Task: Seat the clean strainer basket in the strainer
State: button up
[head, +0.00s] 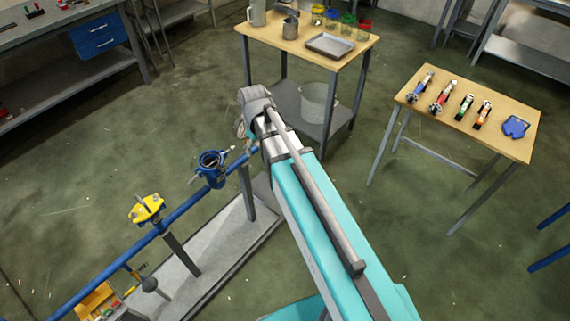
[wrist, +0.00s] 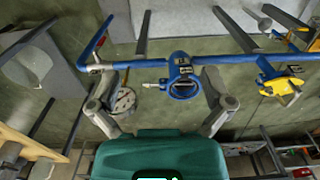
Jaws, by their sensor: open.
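The blue strainer (head: 210,166) stands on the blue pipe line with its round top open. In the wrist view the strainer body (wrist: 181,67) lies between and beyond my fingers, apart from them. My gripper (wrist: 160,80) is open and empty, its two grey fingers spread wide. In the head view the end of my arm is above the right part of the pipe line, and my fingers are mostly hidden. A grey cylindrical vessel (head: 290,25) on the back table may be the strainer basket; I cannot tell for sure. The strainer's inside is too dark to read.
A yellow fitting (head: 147,209) sits on the pipe to the left. A round gauge-like part (wrist: 123,101) is near my left finger. The back table (head: 272,42) holds a metal tray (head: 329,44) and several coloured holders. The right table (head: 420,105) holds several tools.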

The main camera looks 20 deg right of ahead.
jog(key=s+d+m, duration=0.6)
jog(key=s, duration=0.3)
jog(key=shift+s+m, duration=0.3)
jog(key=shift+s, duration=0.1)
